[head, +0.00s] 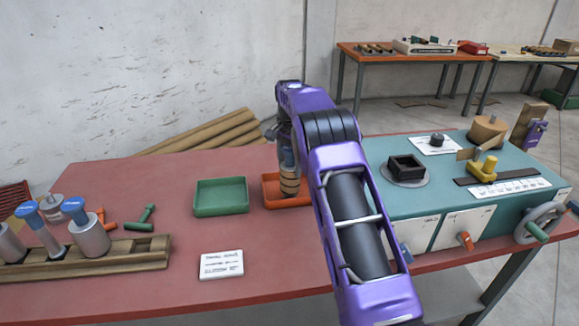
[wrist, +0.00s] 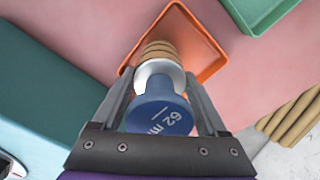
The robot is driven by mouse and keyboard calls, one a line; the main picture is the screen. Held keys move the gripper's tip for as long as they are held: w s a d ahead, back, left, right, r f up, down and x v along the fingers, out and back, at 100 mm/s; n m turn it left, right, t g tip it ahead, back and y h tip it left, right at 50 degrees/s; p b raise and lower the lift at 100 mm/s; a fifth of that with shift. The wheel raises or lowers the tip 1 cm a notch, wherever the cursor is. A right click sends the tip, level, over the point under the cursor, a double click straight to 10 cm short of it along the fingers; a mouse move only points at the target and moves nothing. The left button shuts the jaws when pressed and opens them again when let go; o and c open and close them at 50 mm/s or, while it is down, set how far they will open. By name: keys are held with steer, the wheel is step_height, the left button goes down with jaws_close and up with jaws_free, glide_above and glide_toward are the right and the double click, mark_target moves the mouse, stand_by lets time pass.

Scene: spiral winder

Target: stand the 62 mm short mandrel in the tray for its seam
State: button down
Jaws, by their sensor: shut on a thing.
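My gripper (head: 287,157) is shut on the short mandrel, which shows a blue cap (wrist: 160,115) marked "62 m…" in the wrist view. Below the cap are a pale metal collar and a brown wound tube with dark spiral lines (head: 289,183). The mandrel looks about upright, wound end down, over the orange tray (head: 269,200). Its lower end appears within the tray's outline; I cannot tell if it touches the floor of the tray. In the wrist view the orange tray (wrist: 212,62) lies behind the mandrel. My arm hides the tray's right part in the head view.
A green tray (head: 221,197) stands just left. A wooden rack (head: 90,262) with blue-capped mandrels is at the left, near a white card (head: 221,264). The teal winder bench (head: 440,190) is at the right. Brown tubes (head: 215,132) lie behind the table.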

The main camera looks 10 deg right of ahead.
steer(key=shift+f, duration=0.15)
jaws_free()
step_height(320, 180, up, 12)
steer(key=shift+r+p, duration=0.1)
steer(key=shift+p, duration=1.05)
